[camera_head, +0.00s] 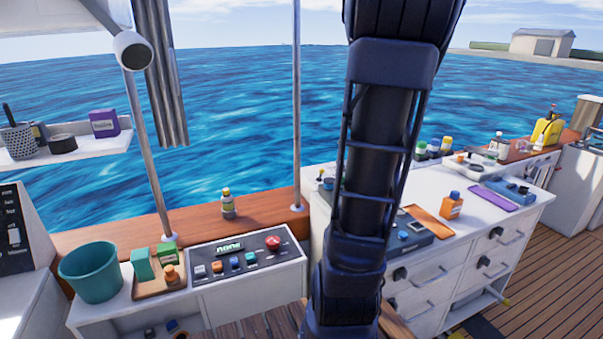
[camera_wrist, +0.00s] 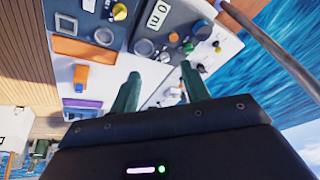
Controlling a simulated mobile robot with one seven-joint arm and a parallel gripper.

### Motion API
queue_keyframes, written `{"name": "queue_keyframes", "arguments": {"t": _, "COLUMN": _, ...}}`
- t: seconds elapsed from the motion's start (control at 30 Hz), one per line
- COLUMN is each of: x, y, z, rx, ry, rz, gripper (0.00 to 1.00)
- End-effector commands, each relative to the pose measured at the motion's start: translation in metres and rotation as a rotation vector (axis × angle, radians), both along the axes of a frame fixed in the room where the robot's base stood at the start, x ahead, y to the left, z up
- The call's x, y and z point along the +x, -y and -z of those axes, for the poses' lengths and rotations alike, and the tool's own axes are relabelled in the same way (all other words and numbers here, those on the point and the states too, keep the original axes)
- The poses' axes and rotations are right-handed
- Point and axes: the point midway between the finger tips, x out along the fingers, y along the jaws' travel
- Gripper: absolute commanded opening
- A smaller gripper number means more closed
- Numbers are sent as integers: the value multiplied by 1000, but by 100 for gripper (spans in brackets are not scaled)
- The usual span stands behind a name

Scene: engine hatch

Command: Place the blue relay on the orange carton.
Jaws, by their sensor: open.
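The head view does not show the fingers.
An orange flat sheet (camera_head: 430,222) lies between the box and the orange container. A purple flat piece (camera_head: 488,199) and a blue device (camera_head: 508,190) lie to the right. The control panel (camera_head: 280,268) and teal bucket (camera_head: 90,272) are left. My arm hides part of the counter.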

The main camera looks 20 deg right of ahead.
Motion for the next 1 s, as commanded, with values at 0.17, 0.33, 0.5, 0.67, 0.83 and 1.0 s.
{"name": "queue_keyframes", "arguments": {"t": 0.17, "x": -13, "y": -87, "z": -15, "rx": -11, "ry": 13, "rz": -208, "gripper": 46}}
{"name": "queue_keyframes", "arguments": {"t": 0.33, "x": -39, "y": -159, "z": -20, "rx": -30, "ry": 17, "rz": -400, "gripper": 46}}
{"name": "queue_keyframes", "arguments": {"t": 0.5, "x": -75, "y": -220, "z": -18, "rx": -60, "ry": 16, "rz": -585, "gripper": 46}}
{"name": "queue_keyframes", "arguments": {"t": 0.67, "x": -108, "y": -260, "z": -11, "rx": -94, "ry": 14, "rz": -729, "gripper": 46}}
{"name": "queue_keyframes", "arguments": {"t": 0.83, "x": -129, "y": -280, "z": -5, "rx": -115, "ry": 11, "rz": -815, "gripper": 46}}
{"name": "queue_keyframes", "arguments": {"t": 1.0, "x": -135, "y": -284, "z": -3, "rx": -121, "ry": 8, "rz": -836, "gripper": 46}}
